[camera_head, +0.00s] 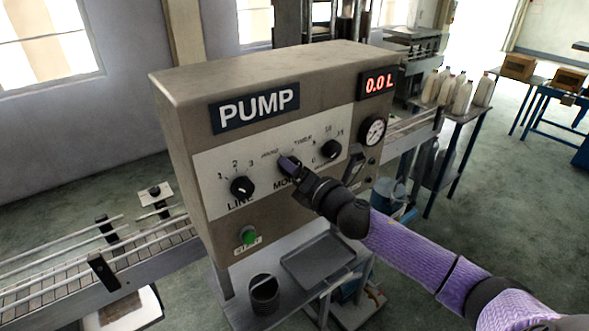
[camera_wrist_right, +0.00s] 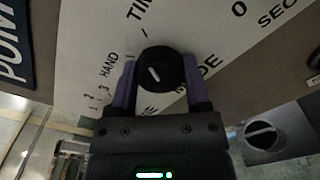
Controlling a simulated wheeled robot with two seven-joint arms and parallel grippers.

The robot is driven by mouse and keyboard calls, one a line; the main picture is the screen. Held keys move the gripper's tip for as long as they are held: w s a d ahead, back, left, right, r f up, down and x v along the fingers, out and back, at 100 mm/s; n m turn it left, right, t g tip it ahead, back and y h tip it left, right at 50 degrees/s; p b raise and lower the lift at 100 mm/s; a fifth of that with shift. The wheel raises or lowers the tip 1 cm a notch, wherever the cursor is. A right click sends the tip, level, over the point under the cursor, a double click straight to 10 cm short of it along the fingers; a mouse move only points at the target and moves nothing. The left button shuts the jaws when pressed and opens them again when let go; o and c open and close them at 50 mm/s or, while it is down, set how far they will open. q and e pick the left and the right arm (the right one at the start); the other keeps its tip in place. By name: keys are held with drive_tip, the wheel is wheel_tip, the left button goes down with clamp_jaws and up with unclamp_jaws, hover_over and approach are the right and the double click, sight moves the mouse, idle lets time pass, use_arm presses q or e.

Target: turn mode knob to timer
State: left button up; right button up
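The pump box (camera_head: 270,90) carries a white panel with a MODE knob in its middle, marked HAND and TIMER. In the right wrist view the black mode knob (camera_wrist_right: 162,70) sits between my right gripper's purple fingers (camera_wrist_right: 160,82), which lie close against its two sides. Its white mark slants up-left, roughly between the HAND and TIMER ticks. In the head view my right gripper (camera_head: 290,165) reaches the knob from the lower right and mostly hides it. My left gripper is not in view.
The line knob (camera_head: 242,187) is left of the mode knob, the seconds knob (camera_head: 330,149) right. A green start button (camera_head: 249,235) is below. The red display (camera_head: 378,83) reads 0.0 L; a gauge (camera_head: 374,131) is under it. A grey tray (camera_head: 318,258) stands below the box.

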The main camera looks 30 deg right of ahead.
drive_tip(key=o, duration=0.5)
drive_tip(key=shift+c, duration=0.2)
drive_tip(key=s+b, duration=0.2)
drive_tip(key=s, duration=0.8)
drive_tip(key=shift+d, duration=0.4)
